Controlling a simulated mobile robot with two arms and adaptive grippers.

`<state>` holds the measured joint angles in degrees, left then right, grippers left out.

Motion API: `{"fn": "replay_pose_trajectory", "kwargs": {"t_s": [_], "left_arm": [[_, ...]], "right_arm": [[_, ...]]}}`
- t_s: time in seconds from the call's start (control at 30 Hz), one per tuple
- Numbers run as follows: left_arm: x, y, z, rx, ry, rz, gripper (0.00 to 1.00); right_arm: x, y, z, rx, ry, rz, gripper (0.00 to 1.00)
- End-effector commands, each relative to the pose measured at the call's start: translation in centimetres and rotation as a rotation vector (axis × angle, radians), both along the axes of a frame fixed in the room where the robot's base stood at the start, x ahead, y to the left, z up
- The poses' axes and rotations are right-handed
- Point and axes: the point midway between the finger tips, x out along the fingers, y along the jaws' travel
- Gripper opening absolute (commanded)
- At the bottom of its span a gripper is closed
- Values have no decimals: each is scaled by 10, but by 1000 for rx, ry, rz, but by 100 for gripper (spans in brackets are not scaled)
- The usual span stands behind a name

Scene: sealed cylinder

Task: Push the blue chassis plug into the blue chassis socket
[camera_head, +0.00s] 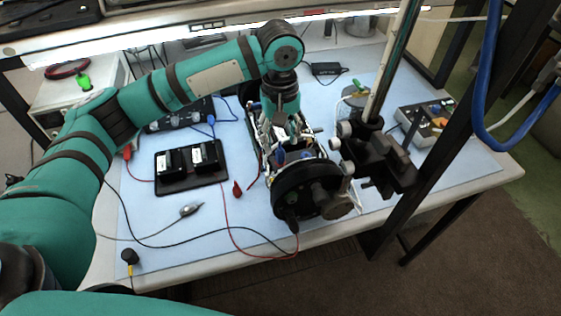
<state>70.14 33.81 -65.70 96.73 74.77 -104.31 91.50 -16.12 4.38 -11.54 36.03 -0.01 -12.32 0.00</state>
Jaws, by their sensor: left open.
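The chassis (262,138), an open frame packed with electronics behind a round black end cap (308,190), lies on the blue mat. My left gripper (293,138) points down over the chassis interior, close above its parts, with its fingers open. A small blue part (280,156) shows inside the chassis just below and left of the fingertips. It may be the blue plug or socket, but it is too small to tell which, or whether the two are joined. The gripper and arm hide part of the interior. My right gripper is not in view.
A black battery tray (192,180) lies left of the chassis, with red and black leads around it. A black stand (378,160) with an upright post stands close on the right. A control box (425,122) sits farther right.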

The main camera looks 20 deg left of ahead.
Motion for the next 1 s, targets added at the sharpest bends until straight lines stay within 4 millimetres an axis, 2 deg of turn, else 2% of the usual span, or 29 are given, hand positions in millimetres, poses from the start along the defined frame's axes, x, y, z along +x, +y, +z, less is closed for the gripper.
{"fn": "replay_pose_trajectory", "kwargs": {"t_s": [0.03,0.13,0.2,0.3,0.5,0.8,1.0], "left_arm": [[0,0,-14,1,-1,0,46],[0,0,-25,0,-2,1,46],[-1,0,-27,-1,3,1,46],[-1,0,-40,0,4,1,46],[0,0,-54,0,0,1,46],[1,0,-56,0,-1,1,46],[0,0,-56,0,-1,0,46]], "right_arm": [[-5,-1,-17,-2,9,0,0],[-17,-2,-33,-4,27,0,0],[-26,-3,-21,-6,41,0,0],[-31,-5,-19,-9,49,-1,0],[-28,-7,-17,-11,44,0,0],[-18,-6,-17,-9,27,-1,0],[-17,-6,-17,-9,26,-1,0]]}}
